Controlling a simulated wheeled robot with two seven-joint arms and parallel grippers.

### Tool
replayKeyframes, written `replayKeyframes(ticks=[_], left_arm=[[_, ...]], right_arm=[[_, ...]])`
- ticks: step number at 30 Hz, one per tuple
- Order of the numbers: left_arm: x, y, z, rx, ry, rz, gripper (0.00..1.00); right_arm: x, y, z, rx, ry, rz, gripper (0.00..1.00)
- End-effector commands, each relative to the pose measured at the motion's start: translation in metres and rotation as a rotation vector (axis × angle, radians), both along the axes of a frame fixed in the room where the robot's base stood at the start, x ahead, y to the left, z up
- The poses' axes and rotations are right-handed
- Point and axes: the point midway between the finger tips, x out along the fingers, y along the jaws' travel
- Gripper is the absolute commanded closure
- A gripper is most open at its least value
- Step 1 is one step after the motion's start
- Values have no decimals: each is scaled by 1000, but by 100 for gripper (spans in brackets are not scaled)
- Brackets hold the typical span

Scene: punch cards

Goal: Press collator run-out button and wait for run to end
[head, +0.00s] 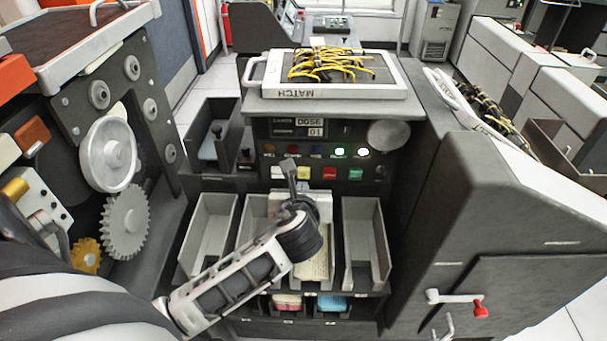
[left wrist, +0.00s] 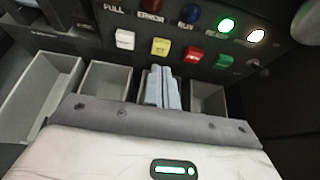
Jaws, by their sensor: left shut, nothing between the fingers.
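The collator panel has a row of four buttons, white (left wrist: 124,39), yellow (left wrist: 160,46), red (left wrist: 194,54) and green (left wrist: 223,61). I cannot read which one is run-out. Above them, the READY lamp (left wrist: 227,26) glows green and the lamp to its right (left wrist: 256,36) glows white. The blue RUN lamp (left wrist: 190,11) and the red ERROR lamp (left wrist: 151,10) look dark. The card counter (head: 311,123) reads 0056. My left gripper (head: 288,166) is shut and empty, its tips in front of the button row. My right gripper is out of view.
Open pockets stand below the panel, with one at left (head: 209,236) and one at right (head: 366,241). Pale cards (head: 316,265) lie in a middle pocket, partly behind my arm. Machine gears (head: 126,222) are at left.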

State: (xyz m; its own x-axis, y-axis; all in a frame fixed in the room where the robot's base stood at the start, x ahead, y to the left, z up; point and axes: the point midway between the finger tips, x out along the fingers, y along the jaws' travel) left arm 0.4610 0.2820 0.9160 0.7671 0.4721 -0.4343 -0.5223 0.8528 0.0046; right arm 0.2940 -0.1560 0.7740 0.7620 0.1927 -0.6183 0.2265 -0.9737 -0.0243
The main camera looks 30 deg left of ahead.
Motion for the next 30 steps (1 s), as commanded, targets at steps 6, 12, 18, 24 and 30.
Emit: replayKeyframes(ticks=[6, 12, 18, 24, 30], left_arm=[[26, 16, -14, -2, -1, 1, 100], [43, 27, -24, -1, -2, 1, 100], [51, 31, -28, -3, -2, 0, 100], [52, 32, -29, -4, -1, 0, 100], [52, 32, -29, -4, -2, 0, 100]], right_arm=[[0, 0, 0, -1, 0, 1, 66], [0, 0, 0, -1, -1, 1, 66], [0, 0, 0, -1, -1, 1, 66], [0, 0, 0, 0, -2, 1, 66], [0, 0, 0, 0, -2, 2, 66]])
